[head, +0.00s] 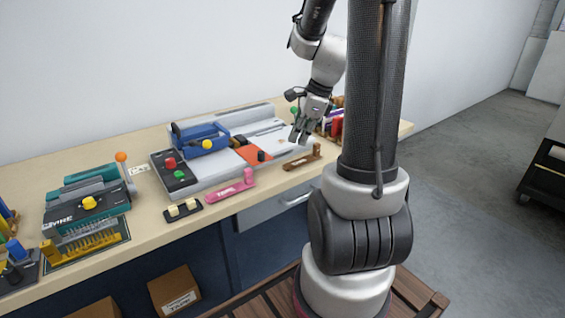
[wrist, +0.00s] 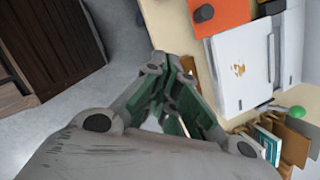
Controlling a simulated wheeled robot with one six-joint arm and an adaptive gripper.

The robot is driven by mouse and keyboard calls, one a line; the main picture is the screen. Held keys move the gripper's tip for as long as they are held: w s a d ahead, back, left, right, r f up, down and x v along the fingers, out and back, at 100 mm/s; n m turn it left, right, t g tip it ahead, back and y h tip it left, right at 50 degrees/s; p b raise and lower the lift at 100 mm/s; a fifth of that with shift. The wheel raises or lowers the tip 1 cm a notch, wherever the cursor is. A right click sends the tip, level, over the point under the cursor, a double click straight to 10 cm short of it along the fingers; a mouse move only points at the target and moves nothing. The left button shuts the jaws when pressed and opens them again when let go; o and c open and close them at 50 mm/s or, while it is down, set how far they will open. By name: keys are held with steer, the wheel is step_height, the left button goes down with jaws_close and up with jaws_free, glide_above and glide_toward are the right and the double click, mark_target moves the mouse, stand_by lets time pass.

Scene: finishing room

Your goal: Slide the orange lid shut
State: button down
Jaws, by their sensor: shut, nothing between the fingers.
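The orange lid (head: 251,150) is a flat panel on the grey machine on the bench. It has a dark knob (head: 261,156) on it. In the wrist view the orange lid (wrist: 226,18) is cut off at the top edge, with its dark knob (wrist: 203,12) near the panel's left side. My gripper (head: 297,137) is shut and empty, to the right of the lid, over the right end of the machine. In the wrist view my gripper's tips (wrist: 172,58) are below and left of the lid, apart from it.
The grey machine (head: 207,188) carries a blue unit (head: 200,138) left of the lid. A brown wooden piece (head: 302,161), a pink tool (head: 231,191) and a green machine (head: 82,214) are on the bench. A green knob (wrist: 289,112) and upright books (wrist: 266,145) stand at the right.

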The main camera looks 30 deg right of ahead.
steer(key=w+f+m, duration=0.1)
steer(key=f+m, duration=0.1)
steer(key=w+a+f+m, duration=0.1)
steer(key=f, duration=0.2)
steer(key=w+f+m, duration=0.2)
steer(key=f, duration=0.1)
steer(key=shift+a+m+t, duration=0.25)
steer(key=shift+m+t, duration=0.05)
steer(key=shift+t, duration=0.1)
steer(key=w, duration=0.1)
steer(key=w+a, duration=0.1)
steer(key=w, duration=0.1)
steer(key=shift+a+f, duration=0.3)
steer(key=shift+w+a, duration=0.2)
steer(key=shift+w, duration=0.25)
